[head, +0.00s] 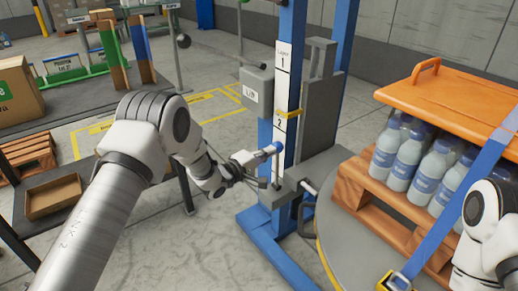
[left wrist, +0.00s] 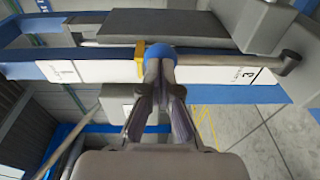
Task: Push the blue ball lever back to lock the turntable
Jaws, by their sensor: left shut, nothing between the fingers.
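The blue ball (head: 277,147) tops a thin upright lever rod at the foot of the blue lift post. In the left wrist view the blue ball (left wrist: 160,50) sits right at my fingertips. My left gripper (head: 257,158) is shut and empty, its tips at the ball's left side; they look to touch it, but I cannot be sure. It also shows in the left wrist view (left wrist: 162,70). The grey turntable (head: 350,245) carries a wooden pallet of bottles. My right arm shows at the right edge; its gripper is out of view.
The blue post (head: 345,40) with a numbered white strip (head: 283,80) and a grey box (head: 257,92) stands just behind the ball. An orange tray (head: 440,95) covers the bottles (head: 405,155), with a blue strap (head: 440,230). A dark table with a wooden tray (head: 53,197) is left.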

